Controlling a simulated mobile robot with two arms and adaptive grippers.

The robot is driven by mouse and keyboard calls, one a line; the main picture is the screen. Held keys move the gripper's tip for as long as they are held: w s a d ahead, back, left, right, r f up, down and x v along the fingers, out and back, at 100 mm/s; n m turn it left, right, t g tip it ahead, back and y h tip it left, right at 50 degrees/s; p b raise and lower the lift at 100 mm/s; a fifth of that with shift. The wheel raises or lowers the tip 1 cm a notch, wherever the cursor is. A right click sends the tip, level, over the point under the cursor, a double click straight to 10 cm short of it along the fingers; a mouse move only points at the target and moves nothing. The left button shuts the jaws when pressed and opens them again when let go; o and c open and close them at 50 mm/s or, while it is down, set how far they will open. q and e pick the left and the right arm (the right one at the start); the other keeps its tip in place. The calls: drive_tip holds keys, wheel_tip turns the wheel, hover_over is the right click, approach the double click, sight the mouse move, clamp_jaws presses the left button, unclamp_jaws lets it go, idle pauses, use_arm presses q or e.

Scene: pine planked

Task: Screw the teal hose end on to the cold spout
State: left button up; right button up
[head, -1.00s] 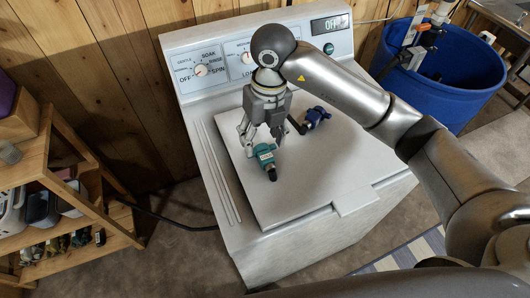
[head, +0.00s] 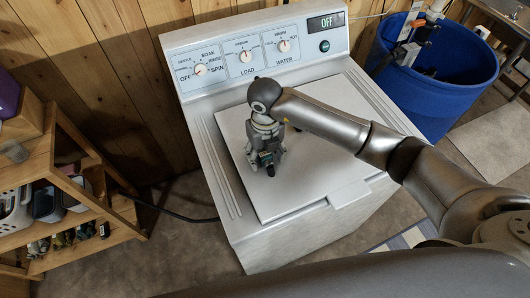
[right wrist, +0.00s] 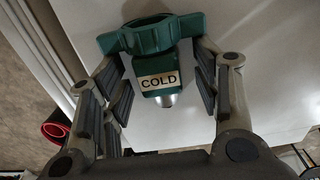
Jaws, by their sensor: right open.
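The teal hose end (right wrist: 157,84), labelled COLD, lies on the white washer lid (head: 310,185). It has a winged teal collar and a short metal tip. My right gripper (head: 268,163) is down over it on the lid's left part and hides most of it in the head view. In the right wrist view the open fingers stand on either side of the teal body, with gaps showing. The blue fitting is hidden behind my right arm. A pipe with an orange part (head: 418,22) stands above the blue tub; I cannot tell which spout is cold. My left gripper is not in view.
The washer's control panel (head: 245,55) rises behind the lid. A blue tub (head: 430,90) stands at the right. A wooden shelf (head: 75,195) with bins is at the left. The lid's front part is clear.

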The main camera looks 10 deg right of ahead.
drive_tip(key=shift+f, duration=0.15)
drive_tip(key=c, duration=1.1)
drive_tip(key=shift+c, duration=0.2)
